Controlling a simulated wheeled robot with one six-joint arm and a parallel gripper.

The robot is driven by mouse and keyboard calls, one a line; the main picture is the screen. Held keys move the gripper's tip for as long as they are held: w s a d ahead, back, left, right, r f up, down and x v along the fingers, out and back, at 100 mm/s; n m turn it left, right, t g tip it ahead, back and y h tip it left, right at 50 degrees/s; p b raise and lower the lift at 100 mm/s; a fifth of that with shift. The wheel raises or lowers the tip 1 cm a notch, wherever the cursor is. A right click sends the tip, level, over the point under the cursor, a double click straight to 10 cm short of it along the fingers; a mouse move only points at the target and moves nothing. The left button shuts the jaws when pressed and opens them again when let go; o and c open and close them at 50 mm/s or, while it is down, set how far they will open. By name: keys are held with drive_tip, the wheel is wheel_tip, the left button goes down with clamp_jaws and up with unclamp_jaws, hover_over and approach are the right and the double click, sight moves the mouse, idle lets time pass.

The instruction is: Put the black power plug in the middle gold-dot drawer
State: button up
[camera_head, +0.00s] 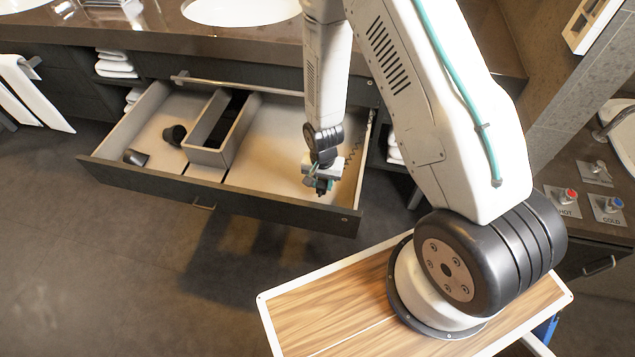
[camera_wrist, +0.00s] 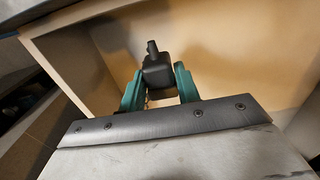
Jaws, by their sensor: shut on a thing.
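An open dark-fronted drawer (camera_head: 190,188) with a pale interior extends from the vanity. Its front carries a handle and a small round fitting at the right end; I cannot tell whether that is the gold dot. My gripper (camera_head: 321,186) is over the right part of this drawer, low, near its front wall. In the wrist view its green fingers are shut on the black power plug (camera_wrist: 158,75), with the pale drawer interior beyond. In the head view the plug is small and mostly merged with the fingertips. I cannot tell whether it touches the drawer floor.
A grey divider box (camera_head: 208,156) stands in the drawer's middle. Two dark items, a cup-like one (camera_head: 175,134) and another (camera_head: 135,157), are in the left part. The countertop (camera_head: 150,40) overhangs behind.

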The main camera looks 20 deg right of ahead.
sight(322, 199)
drive_tip(key=shift+f, duration=2.7)
drive_tip(key=shift+f, duration=0.15)
drive_tip(key=o, duration=1)
drive_tip(key=shift+o, duration=0.2)
